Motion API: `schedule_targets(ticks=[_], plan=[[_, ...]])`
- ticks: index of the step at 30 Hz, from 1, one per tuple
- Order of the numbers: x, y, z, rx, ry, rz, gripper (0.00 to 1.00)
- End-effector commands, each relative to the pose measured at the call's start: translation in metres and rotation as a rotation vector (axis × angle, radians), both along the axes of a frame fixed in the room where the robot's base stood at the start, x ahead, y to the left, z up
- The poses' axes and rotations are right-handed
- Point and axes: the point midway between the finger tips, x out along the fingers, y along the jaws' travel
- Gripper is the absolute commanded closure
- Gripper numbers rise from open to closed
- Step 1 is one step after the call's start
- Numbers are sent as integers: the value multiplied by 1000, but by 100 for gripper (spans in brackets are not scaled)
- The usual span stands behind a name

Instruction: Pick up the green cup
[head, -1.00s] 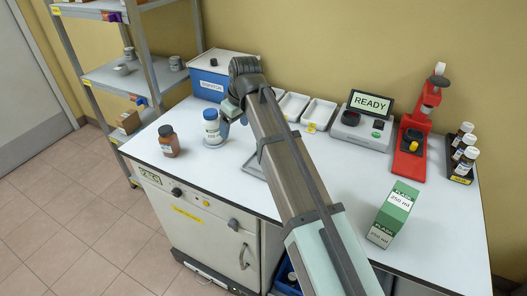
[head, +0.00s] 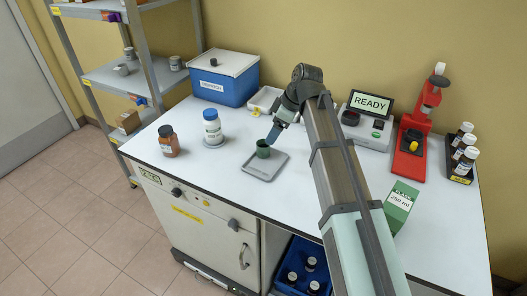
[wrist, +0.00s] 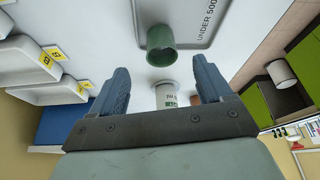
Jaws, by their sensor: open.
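The green cup (head: 263,148) stands by the back left corner of a flat grey tray (head: 263,174) on the white bench. I cannot tell whether it rests on the tray's rim or just beside it. My gripper (head: 275,133) is open, above and close to the cup in the head view. In the wrist view the cup (wrist: 160,47) shows ahead of my fingers (wrist: 160,84), roughly centred between them. Nothing is held. A white container (wrist: 167,95) shows farther off between the fingers.
A white bottle with a blue cap (head: 212,130) and a brown jar (head: 168,141) stand to the left. A blue box (head: 225,86) is at the back left. A display unit (head: 366,125), red press (head: 411,150) and green carton (head: 399,203) are to the right. The front middle is clear.

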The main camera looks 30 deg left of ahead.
Motion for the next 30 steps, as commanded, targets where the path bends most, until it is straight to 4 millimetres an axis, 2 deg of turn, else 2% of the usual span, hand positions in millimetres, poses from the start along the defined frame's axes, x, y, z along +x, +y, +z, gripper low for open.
schedule_targets(ticks=[3, 6, 17, 23, 30], plan=[[-1, 7, -17, -1, 1, -1, 21], [-2, 11, -25, -1, 1, 0, 21], [-3, 19, -39, -1, 0, -1, 21], [-6, 35, -59, -1, 1, 0, 21], [-7, 41, -77, -1, 0, -1, 21]])
